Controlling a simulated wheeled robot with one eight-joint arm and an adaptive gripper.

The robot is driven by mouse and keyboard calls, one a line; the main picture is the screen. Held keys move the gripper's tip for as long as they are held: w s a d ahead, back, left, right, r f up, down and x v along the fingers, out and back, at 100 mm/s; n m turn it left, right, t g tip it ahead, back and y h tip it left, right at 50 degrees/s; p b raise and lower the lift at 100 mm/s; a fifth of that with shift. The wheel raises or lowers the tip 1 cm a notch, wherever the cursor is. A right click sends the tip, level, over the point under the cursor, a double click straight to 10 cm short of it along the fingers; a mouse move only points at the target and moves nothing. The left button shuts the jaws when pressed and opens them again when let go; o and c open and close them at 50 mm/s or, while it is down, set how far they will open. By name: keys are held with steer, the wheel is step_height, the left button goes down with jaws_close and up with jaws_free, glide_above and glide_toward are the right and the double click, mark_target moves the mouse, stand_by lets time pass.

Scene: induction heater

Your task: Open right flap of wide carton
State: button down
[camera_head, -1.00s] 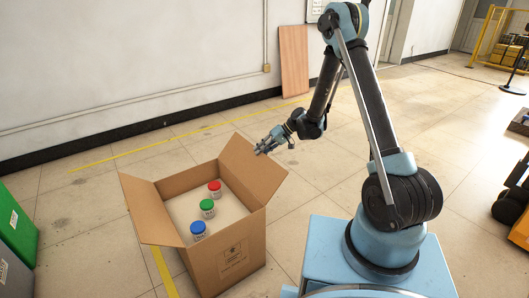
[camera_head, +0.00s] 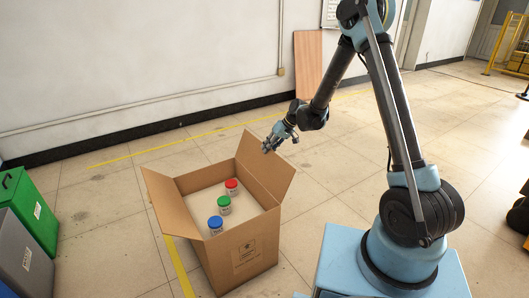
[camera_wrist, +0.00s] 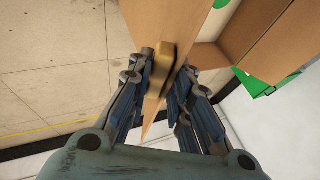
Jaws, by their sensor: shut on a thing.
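The wide carton (camera_head: 231,254) stands open on the floor, left of my arm. Its right flap (camera_head: 267,168) stands up and leans outward from the rim. My gripper (camera_head: 269,147) is at the upper edge of this flap. In the wrist view, my gripper (camera_wrist: 161,78) has fingers on both sides of the flap's brown board (camera_wrist: 178,30) and is shut on it. A mustard-coloured piece (camera_wrist: 158,68) shows between the fingers; I cannot tell what it is. The left flap (camera_head: 168,203) is folded outward.
Red (camera_head: 232,186), green (camera_head: 224,205) and blue (camera_head: 216,225) lidded jars stand in the carton. A green bin (camera_head: 30,208) and a grey bin (camera_head: 25,255) stand at the left. A brown board (camera_head: 307,63) leans on the wall. The floor behind the carton is clear.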

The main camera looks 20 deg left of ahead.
steer(key=shift+s+a+r, duration=0.3)
steer(key=shift+s+r, duration=0.3)
steer(key=c, duration=1.6)
jaws_free()
steer(key=shift+r, duration=0.1)
steer(key=shift+o, duration=0.2)
steer(key=v, duration=1.1)
steer(key=shift+d+r, duration=0.25)
steer(key=shift+r, duration=0.05)
